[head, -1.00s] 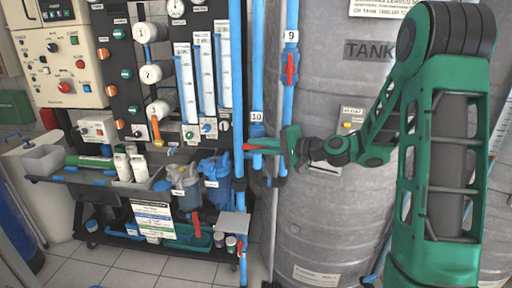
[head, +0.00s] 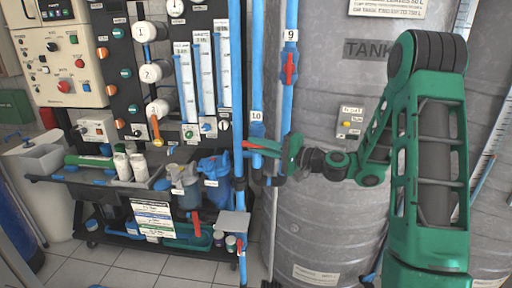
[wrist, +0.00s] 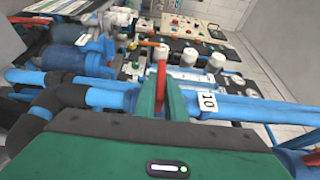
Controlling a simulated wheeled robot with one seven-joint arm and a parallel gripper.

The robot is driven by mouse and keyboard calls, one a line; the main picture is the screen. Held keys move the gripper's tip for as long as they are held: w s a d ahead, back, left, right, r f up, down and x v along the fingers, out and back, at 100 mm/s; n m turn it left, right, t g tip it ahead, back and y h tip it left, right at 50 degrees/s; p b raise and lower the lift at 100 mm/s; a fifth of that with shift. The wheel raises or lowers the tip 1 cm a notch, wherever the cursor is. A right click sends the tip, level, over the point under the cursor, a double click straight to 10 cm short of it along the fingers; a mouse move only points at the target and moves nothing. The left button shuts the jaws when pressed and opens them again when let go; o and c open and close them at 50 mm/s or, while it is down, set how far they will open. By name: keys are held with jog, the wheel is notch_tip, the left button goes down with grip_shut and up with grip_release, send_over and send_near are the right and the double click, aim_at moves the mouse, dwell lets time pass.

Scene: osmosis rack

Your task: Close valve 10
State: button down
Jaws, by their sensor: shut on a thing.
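Valve 10's red handle (head: 262,146) is on the blue vertical pipe below the white label 10 (head: 256,116). In the head view the handle lies roughly crosswise to the pipe. My gripper (head: 270,152) reaches it from the right, level with the valve. In the wrist view the red handle (wrist: 161,82) stands between my two green fingers, which are shut on it. The blue pipe (wrist: 240,110) with the label 10 (wrist: 208,102) runs across behind the fingers. The valve body is mostly hidden by my gripper.
Valve 9's red handle (head: 290,68) points along its pipe, above and right. The grey tank (head: 335,225) stands close behind my arm. Flow meters (head: 203,75), a control panel and blue filter housings (head: 214,172) are left of the pipes.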

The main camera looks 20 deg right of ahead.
jog(key=c, duration=1.8)
grip_release()
jog(key=shift+f, duration=0.1)
jog(key=shift+v, duration=5.25)
